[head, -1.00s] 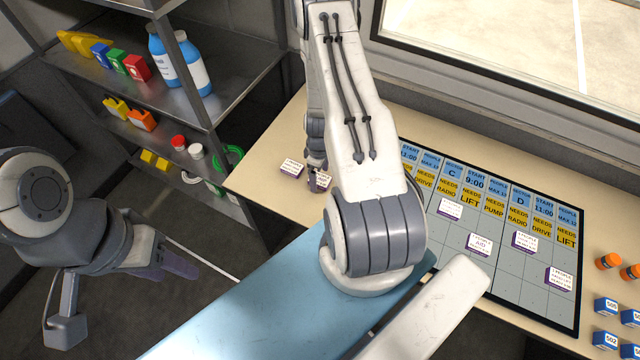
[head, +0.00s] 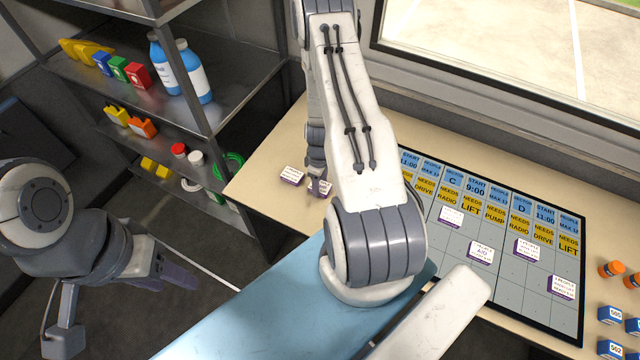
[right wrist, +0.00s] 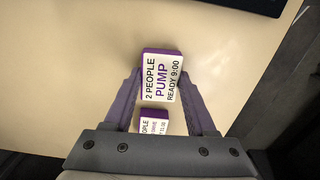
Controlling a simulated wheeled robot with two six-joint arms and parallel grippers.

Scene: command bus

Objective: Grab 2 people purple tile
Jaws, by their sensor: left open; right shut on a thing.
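My right gripper (right wrist: 161,85) is shut on a purple-edged white tile (right wrist: 162,78) reading "2 PEOPLE PUMP READY 9:00". The tile sits between its fingertips. In the head view this tile (head: 321,188) is on the beige desk, partly hidden by the gripper (head: 317,176). A second purple tile (head: 291,176) lies just left of it. My left gripper (head: 186,278) is open and empty over the floor at left.
A planning board (head: 510,290) with several purple tiles lies on the desk (head: 262,160) at right. Orange and blue pieces stand beyond its right edge. A metal shelf (head: 110,80) with bottles and coloured blocks stands at left. A blue surface (head: 270,300) is in front.

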